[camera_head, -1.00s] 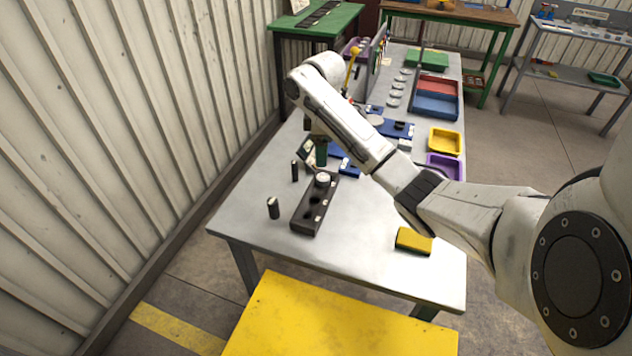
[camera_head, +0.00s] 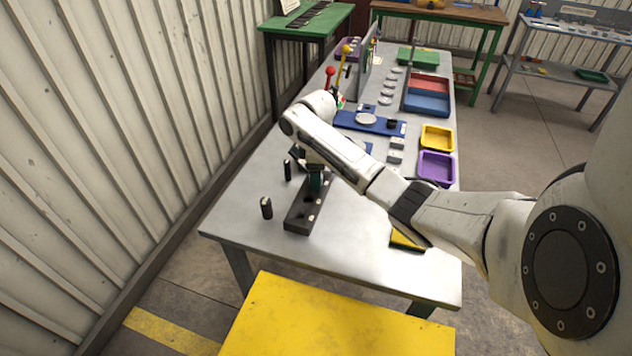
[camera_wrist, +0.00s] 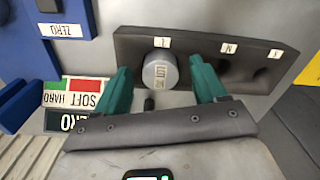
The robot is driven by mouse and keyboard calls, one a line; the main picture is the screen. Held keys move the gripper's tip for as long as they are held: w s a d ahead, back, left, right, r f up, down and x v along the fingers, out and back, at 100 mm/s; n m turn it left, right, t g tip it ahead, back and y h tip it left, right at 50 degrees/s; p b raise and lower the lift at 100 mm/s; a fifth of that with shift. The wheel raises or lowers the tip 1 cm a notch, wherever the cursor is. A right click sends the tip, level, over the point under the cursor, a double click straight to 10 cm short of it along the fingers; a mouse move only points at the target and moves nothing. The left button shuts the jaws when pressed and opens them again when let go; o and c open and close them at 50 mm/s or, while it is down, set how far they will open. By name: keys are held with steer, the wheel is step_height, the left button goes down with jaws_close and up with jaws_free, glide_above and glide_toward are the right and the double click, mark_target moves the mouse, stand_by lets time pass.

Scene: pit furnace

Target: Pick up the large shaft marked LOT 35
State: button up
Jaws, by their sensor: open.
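A dark block (camera_head: 302,215) with a row of holes lies on the grey table in the head view. In the wrist view the block (camera_wrist: 135,47) carries labels; the one at the shaft reads L. A round grey shaft (camera_wrist: 158,74) stands in the block's end hole by that label. Its top has a rotated mark, perhaps 35, too small to read surely. My gripper (camera_head: 315,186) is over the far end of the block, hiding the shaft in the head view. In the wrist view my gripper (camera_wrist: 160,66) is open, its green fingers apart on either side of the shaft.
Two dark cylinders (camera_head: 266,208) (camera_head: 288,170) stand left of the block. A yellow-topped item (camera_head: 405,240) lies at right, partly behind my arm. Blue fixtures (camera_head: 370,123), a yellow tray (camera_head: 437,137) and a purple tray (camera_head: 437,166) are farther back. The table's front is clear.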

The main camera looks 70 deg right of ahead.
steer(key=shift+c, duration=0.3)
jaws_close()
steer(key=shift+r, duration=0.1)
